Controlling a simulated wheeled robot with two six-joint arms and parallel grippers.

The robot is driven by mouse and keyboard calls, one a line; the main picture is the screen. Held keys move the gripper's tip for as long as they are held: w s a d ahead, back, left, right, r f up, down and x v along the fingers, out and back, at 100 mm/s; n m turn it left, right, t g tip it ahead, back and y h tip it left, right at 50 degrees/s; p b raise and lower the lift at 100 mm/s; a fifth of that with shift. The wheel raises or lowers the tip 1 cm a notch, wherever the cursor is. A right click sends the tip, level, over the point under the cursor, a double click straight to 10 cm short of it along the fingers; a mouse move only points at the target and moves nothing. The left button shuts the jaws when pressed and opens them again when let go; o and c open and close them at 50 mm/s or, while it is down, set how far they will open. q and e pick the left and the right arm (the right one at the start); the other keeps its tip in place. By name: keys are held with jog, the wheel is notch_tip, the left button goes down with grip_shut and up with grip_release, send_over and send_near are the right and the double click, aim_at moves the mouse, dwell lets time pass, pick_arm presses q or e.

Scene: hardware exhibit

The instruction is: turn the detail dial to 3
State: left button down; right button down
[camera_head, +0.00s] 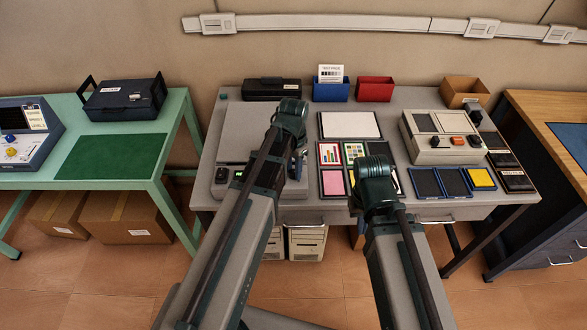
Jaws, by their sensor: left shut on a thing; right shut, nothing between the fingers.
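A flat grey scanner-like machine (233,130) stands on the left part of the grey table, with a small lit green display (238,175) on its front panel. My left gripper (299,168) reaches down at the right end of this front panel and is shut on what appears to be the detail dial. The dial, its pointer and its numbers are hidden behind my wrist and fingers, so its setting cannot be read. My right arm's wrist (375,185) is over the table's front middle; its gripper is shut and empty, with its fingertips mostly hidden.
Sample cards (330,154) and a white sheet (349,125) lie mid-table. A beige machine with buttons (437,155) and dark and yellow pads (481,178) are at the right. Blue (330,93) and red (375,89) bins stand behind. A green table (170,125) is left.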

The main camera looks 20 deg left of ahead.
aim_at(293, 172)
pick_arm(q)
jog(key=m, duration=0.4)
jog(key=shift+m, duration=0.3)
jog(key=m, duration=0.4)
jog(key=shift+m, duration=0.3)
jog(key=c, duration=0.5)
grip_release()
jog(key=shift+r, duration=0.1)
notch_tip(293, 172, up, 14)
jog(key=p, duration=1.3)
jog(key=shift+f+p, duration=0.2)
jog(key=shift+p, duration=0.2)
